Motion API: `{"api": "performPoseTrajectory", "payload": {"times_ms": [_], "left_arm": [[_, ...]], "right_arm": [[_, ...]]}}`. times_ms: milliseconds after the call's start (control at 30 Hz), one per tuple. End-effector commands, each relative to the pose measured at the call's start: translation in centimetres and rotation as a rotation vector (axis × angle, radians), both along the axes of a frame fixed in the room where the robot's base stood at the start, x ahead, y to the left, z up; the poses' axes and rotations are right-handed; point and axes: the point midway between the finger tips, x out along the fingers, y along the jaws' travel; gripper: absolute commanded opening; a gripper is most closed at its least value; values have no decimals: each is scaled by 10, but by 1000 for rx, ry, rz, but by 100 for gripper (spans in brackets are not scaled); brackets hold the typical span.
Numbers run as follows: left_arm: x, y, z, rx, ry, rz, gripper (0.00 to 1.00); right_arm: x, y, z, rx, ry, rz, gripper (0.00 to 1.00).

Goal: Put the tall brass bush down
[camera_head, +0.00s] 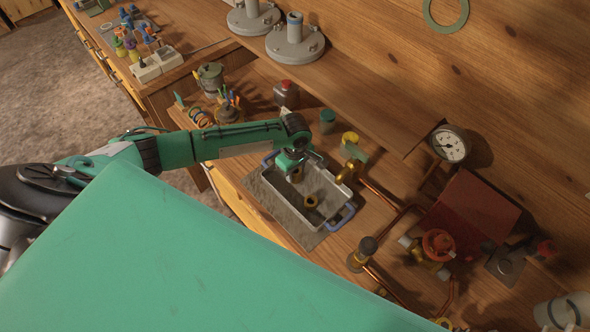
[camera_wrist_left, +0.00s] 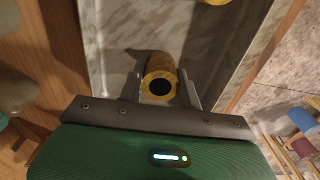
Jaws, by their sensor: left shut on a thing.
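My left gripper (camera_head: 293,172) reaches down over a grey tray (camera_head: 271,201) with blue handles. In the left wrist view, its fingers (camera_wrist_left: 160,92) are shut on a brass bush (camera_wrist_left: 160,76), a yellow cylinder with a dark bore facing the camera. The tray's grey, marbled surface lies behind the bush. I cannot tell whether the bush touches the tray floor. A second brass piece (camera_head: 311,201) sits in the tray nearer its right end; a brass edge (camera_wrist_left: 215,2) also shows at the top of the left wrist view. My right gripper is not in view.
Right of the tray stand a brass fitting (camera_head: 347,171), copper pipework and a pressure gauge (camera_head: 450,144). Behind it are a small teal jar (camera_head: 327,121), a red-capped jar (camera_head: 286,94) and a tool cup (camera_head: 229,110). The tray has bare floor around its pieces.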

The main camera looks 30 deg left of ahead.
Motion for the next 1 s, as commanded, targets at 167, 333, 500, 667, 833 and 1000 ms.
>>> {"api": "performPoseTrajectory", "payload": {"times_ms": [167,333,500,667,833,1000], "left_arm": [[0,0,-1,-1,1,1,10],[0,0,-2,0,1,1,56],[0,0,-2,0,0,1,56],[0,0,1,1,-1,0,56],[1,1,23,-2,-3,0,56],[1,0,61,-1,-4,0,56]], "right_arm": [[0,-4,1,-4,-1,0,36],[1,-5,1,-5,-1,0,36],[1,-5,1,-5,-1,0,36],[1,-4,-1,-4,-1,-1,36],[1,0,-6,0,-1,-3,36],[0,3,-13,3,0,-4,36]]}}
